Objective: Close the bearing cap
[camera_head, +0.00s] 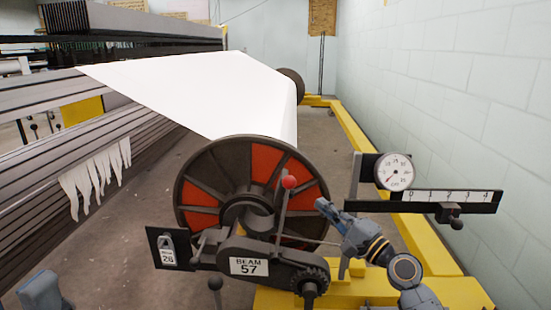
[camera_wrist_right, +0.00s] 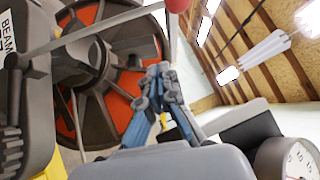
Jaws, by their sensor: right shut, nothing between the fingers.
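The beam's bearing housing (camera_head: 255,262), dark grey with a "BEAM 57" label, sits in front of the beam's hub. A lever with a red knob (camera_head: 289,182) stands upright above it; the knob also shows at the top edge of the right wrist view (camera_wrist_right: 178,4). I cannot clearly pick out the bearing cap or tell its position. My right gripper (camera_head: 321,204) is shut and empty, right of the lever and apart from it. Its fingertips (camera_wrist_right: 158,70) meet in front of the flange in the right wrist view.
The large orange-and-black beam flange (camera_head: 202,193) stands behind the housing, with a white warp sheet (camera_head: 215,85) running back. A dial gauge (camera_head: 394,171) and a numbered scale bar (camera_head: 440,195) stand on the right. A black tagged plate (camera_head: 154,246) is at left.

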